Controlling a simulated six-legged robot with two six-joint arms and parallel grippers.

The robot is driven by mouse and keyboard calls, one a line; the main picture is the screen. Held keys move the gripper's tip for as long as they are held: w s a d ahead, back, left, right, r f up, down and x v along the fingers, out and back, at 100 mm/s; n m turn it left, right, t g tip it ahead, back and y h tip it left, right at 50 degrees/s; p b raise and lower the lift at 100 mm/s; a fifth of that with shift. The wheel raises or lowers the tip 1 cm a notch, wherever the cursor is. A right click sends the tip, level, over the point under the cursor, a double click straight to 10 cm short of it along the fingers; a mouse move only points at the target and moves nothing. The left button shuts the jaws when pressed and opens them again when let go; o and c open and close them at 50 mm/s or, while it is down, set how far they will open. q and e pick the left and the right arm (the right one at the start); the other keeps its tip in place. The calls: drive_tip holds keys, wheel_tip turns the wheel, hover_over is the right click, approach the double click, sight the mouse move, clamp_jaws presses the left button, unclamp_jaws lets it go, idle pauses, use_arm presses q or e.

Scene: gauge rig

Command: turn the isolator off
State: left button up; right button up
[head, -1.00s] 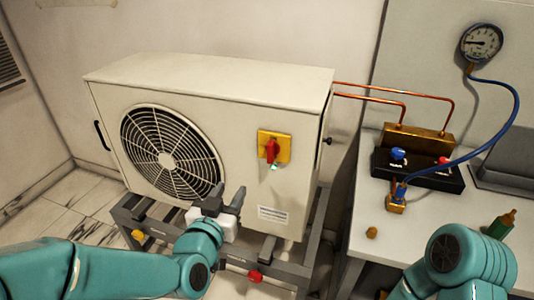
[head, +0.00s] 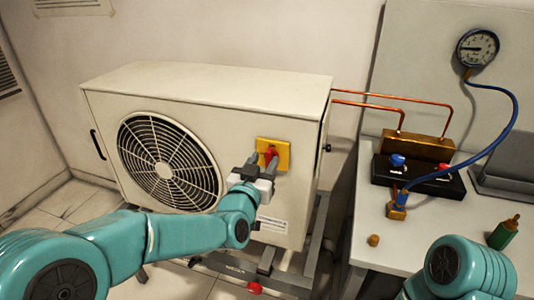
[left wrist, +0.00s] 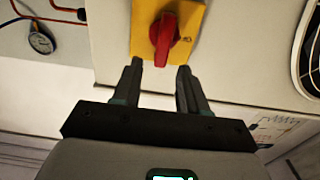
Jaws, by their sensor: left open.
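The isolator is a red rotary handle (head: 270,153) on a yellow plate (head: 284,146), fixed to the front of the beige outdoor unit (head: 215,95). In the left wrist view the red handle (left wrist: 164,38) points roughly along the picture's vertical on its yellow plate (left wrist: 192,18). My left gripper (head: 263,162) is just in front of the handle, partly covering it in the head view. In the left wrist view its two fingers (left wrist: 160,75) are apart, one toward each side of the handle's near end. I cannot tell whether they touch it. My right arm shows at lower right, its gripper out of view.
A bench at right holds a black block with a blue knob (head: 397,160) and a red knob, a brass fitting (head: 397,208) and a green bottle (head: 504,233).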

sight(268, 155)
use_arm(q)
drive_tip(key=shift+x, duration=1.75)
clamp_jaws()
